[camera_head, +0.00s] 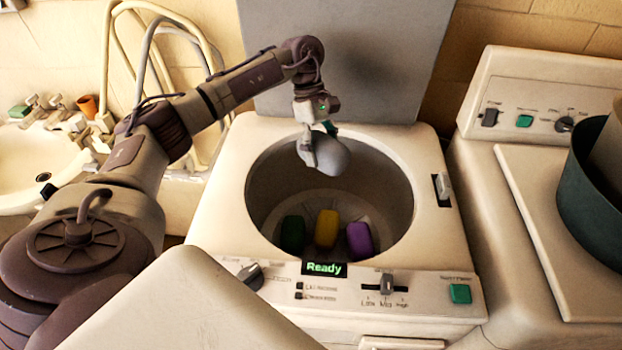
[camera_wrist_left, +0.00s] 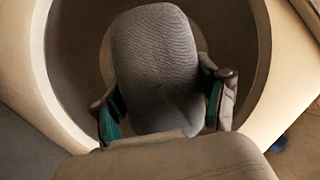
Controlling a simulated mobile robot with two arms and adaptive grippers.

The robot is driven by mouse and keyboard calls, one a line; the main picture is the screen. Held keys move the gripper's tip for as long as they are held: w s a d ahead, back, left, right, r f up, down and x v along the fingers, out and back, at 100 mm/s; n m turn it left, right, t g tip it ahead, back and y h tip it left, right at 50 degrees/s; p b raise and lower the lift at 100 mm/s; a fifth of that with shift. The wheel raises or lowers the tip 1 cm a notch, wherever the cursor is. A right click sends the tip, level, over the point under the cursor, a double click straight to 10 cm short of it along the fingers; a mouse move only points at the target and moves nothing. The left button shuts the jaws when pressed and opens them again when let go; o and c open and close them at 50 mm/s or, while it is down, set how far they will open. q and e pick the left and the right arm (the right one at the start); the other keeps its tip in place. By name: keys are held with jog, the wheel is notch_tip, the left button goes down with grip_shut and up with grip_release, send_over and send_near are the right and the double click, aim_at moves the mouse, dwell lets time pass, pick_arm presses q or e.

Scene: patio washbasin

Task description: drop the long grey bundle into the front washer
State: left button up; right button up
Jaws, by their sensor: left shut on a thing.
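The long grey bundle (camera_head: 331,158) is held by my left gripper (camera_head: 318,140) over the open top of the front washer (camera_head: 225,217). In the left wrist view the grey bundle (camera_wrist_left: 155,60) sits between the two green-padded fingers of my left gripper (camera_wrist_left: 166,108), which are shut on it. The washer's round opening lies behind and below it. Inside the drum are a green bundle (camera_head: 292,233), a yellow bundle (camera_head: 326,229) and a purple bundle (camera_head: 360,239). The washer's lid (camera_head: 345,60) stands open at the back. My right gripper is not in view.
A second machine (camera_head: 540,230) stands to the right with a dark green tub (camera_head: 590,195) on it. A sink (camera_head: 40,160) with taps and a hose is at the left. The washer's panel display (camera_head: 324,268) reads "Ready".

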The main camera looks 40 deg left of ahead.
aim_at(317, 134)
pick_arm(q)
jog(key=shift+s+d+f+b, duration=0.15)
jog(key=shift+d+f+b, duration=0.45)
jog(key=shift+d+f, duration=0.35)
jog(key=f, duration=0.1)
jog(key=f+b, duration=0.1)
jog(key=f, duration=0.1)
jog(key=shift+a+f, duration=0.3)
jog(key=shift+a, duration=0.1)
jog(key=o, duration=1.3)
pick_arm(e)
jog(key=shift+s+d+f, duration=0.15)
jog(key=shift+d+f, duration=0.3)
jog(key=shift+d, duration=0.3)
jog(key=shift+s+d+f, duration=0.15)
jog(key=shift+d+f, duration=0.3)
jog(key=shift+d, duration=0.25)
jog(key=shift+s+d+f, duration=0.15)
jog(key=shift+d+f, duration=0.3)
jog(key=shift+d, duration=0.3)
pick_arm(q)
jog(key=v, duration=1.2)
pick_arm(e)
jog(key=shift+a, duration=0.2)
